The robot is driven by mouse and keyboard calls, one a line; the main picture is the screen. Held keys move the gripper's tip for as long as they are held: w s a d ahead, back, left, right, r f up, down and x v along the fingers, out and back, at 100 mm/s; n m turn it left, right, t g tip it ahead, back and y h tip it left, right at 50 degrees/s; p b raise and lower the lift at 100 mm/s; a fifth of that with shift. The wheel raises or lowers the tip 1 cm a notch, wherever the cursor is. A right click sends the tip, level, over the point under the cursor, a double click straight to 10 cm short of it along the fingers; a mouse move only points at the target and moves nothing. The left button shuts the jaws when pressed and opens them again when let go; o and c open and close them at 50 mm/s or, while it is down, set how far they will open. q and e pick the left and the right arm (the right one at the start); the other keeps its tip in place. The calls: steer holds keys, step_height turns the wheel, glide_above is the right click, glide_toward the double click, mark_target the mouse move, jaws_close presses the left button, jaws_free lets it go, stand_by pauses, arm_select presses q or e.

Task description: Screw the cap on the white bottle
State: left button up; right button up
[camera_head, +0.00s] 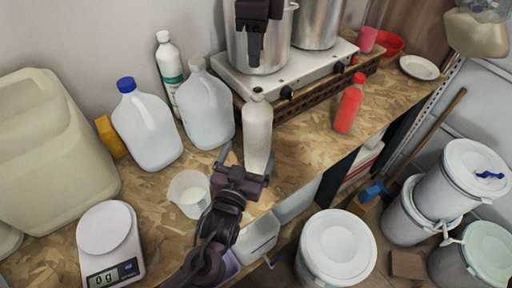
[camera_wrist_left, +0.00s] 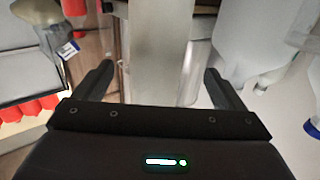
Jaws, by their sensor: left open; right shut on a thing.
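The white bottle (camera_head: 258,135) stands upright on the wooden worktop. Its narrow neck shows a dark opening at the top. My left gripper (camera_head: 246,162) is open, low at the near side of the bottle. In the left wrist view the bottle (camera_wrist_left: 162,50) appears between the two spread fingers (camera_wrist_left: 158,70), with a gap on each side. My right gripper (camera_head: 254,60) points down above the bottle, in front of the steel pot. It is shut on the cap, which is small and hard to tell apart from the dark fingers.
A cup (camera_head: 189,192) and a scale (camera_head: 109,243) are nearby on the left. A hotplate (camera_head: 270,82) is behind, a red bottle (camera_head: 349,104) to the right. The worktop edge is close in front.

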mark_target(254, 147)
arm_select(q)
steer(key=x, duration=0.5)
steer(key=shift+w+d+r, duration=0.15)
steer(key=shift+w+d, duration=0.1)
steer(key=shift+d, duration=0.15)
arm_select(e)
steer(key=shift+s+d+r, duration=0.15)
steer(key=shift+s+d, duration=0.05)
steer(key=shift+d, duration=0.1)
arm_select(q)
steer(key=shift+w, duration=0.7)
arm_select(e)
steer(key=shift+w+a, duration=0.15)
steer(key=shift+a, duration=0.05)
arm_select(q)
steer(key=shift+d, duration=0.1)
steer(key=shift+s, duration=0.1)
steer(key=shift+c, duration=1.2)
arm_select(e)
steer(key=shift+d, duration=0.1)
arm_select(q)
steer(key=c, duration=1.2)
arm_select(e)
steer(key=shift+f, duration=2.55)
